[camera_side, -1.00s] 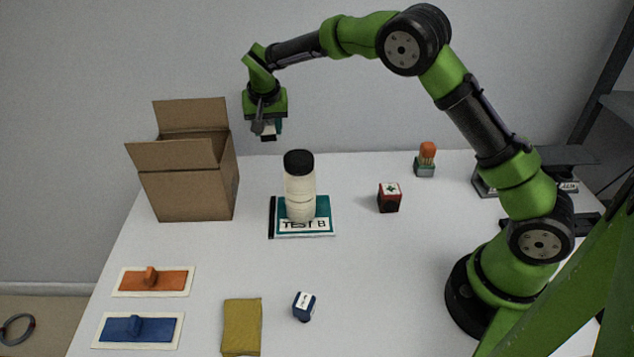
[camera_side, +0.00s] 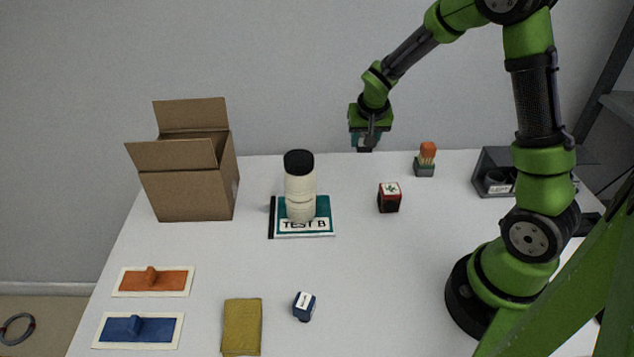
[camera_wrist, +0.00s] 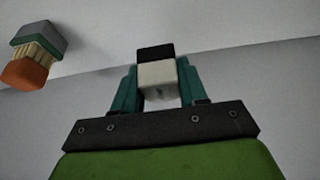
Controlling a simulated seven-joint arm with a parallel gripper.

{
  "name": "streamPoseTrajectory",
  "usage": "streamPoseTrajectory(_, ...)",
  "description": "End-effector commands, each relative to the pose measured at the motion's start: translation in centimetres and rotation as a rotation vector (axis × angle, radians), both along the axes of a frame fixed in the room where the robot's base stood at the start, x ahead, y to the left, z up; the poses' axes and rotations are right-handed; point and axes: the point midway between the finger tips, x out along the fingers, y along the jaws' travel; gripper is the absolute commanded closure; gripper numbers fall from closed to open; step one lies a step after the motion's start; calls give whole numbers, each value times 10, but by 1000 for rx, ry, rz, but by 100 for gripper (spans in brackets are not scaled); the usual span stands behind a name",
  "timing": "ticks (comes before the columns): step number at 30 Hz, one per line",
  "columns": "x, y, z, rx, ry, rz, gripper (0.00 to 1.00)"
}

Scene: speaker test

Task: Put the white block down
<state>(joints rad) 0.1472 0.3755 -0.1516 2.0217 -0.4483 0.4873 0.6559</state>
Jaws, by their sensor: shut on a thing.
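My gripper (camera_side: 366,142) is raised above the far edge of the table, left of the orange-topped brush. In the wrist view its two teal fingers (camera_wrist: 159,84) are shut on the white block (camera_wrist: 157,79), one on each side. The block has a white face and a dark, black end. In the side view the block is mostly hidden by the gripper; only a small dark part shows below the fingers. It appears clear of the table.
An open cardboard box (camera_side: 190,190) stands at left. A bottle (camera_side: 300,190) stands on a "TEST B" book (camera_side: 324,228). A red-black cube (camera_side: 389,198), the brush (camera_side: 425,160) and a grey bin (camera_side: 500,190) are to the right. A yellow cloth (camera_side: 242,325) and blue stamp (camera_side: 304,305) lie in front.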

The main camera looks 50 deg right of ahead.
Motion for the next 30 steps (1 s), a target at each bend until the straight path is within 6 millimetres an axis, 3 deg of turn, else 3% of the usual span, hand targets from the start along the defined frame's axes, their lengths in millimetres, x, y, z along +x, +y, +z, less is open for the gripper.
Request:
streamPoseTrajectory(3, -1, 1, -20, 1, 4, 0, 88)
streamPoseTrajectory(15, 0, 0, -64, 0, 2, 1, 88)
streamPoseTrajectory(27, 0, 0, -68, 0, 1, -1, 88)
streamPoseTrajectory(28, 0, 0, -68, 0, 0, -2, 53)
streamPoseTrajectory(30, 0, 0, -68, 1, -1, -2, 43)
